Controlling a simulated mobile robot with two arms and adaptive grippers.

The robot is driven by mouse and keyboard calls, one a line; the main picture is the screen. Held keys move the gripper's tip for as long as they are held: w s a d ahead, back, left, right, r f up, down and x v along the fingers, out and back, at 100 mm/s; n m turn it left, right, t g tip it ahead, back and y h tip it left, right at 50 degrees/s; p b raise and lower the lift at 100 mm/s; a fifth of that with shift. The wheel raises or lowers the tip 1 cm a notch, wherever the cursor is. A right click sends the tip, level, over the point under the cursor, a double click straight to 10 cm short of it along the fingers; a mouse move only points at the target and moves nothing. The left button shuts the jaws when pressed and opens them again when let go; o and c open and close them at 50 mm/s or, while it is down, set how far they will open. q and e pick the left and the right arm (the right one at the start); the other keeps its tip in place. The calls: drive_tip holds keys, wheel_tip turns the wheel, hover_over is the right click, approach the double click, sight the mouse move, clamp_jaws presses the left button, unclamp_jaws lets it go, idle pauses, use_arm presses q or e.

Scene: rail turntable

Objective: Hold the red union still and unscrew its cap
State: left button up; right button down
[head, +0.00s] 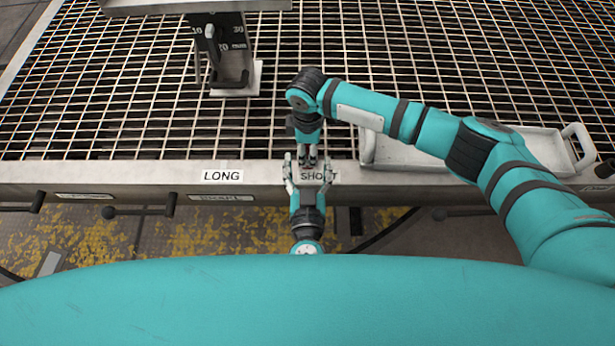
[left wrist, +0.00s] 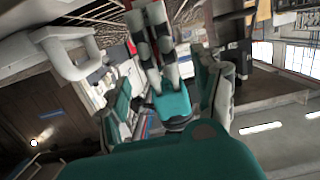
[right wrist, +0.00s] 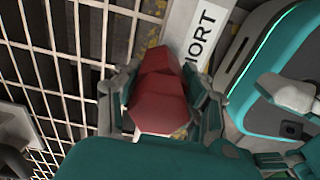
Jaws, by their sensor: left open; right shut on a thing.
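The red union (right wrist: 158,108) is between the fingers of my right gripper (right wrist: 165,112) in the right wrist view, as two faceted red parts end to end. I cannot tell which part is the cap. In the head view my right gripper (head: 307,162) points down at the table's front edge and hides the union. My left gripper (head: 309,172) comes from the near side, open, its two fingers spread on either side of the right gripper's tip. In the left wrist view a small red sliver (left wrist: 132,47) shows beside the right gripper's fingers; contact with the left fingers is unclear.
The grid-topped table (head: 120,125) has a LONG label (head: 222,176) and a partly covered SHORT label (head: 312,176) on its front rail. A pale tray (head: 395,155) lies under my right arm. A scaled stand (head: 236,92) is at the back left. Lever handles (head: 110,212) stick out in front.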

sight(308, 149)
use_arm(q)
drive_tip(key=w, duration=0.5)
drive_tip(key=w+f, duration=0.1)
drive_tip(key=w, duration=0.1)
drive_tip(key=shift+w, duration=0.2)
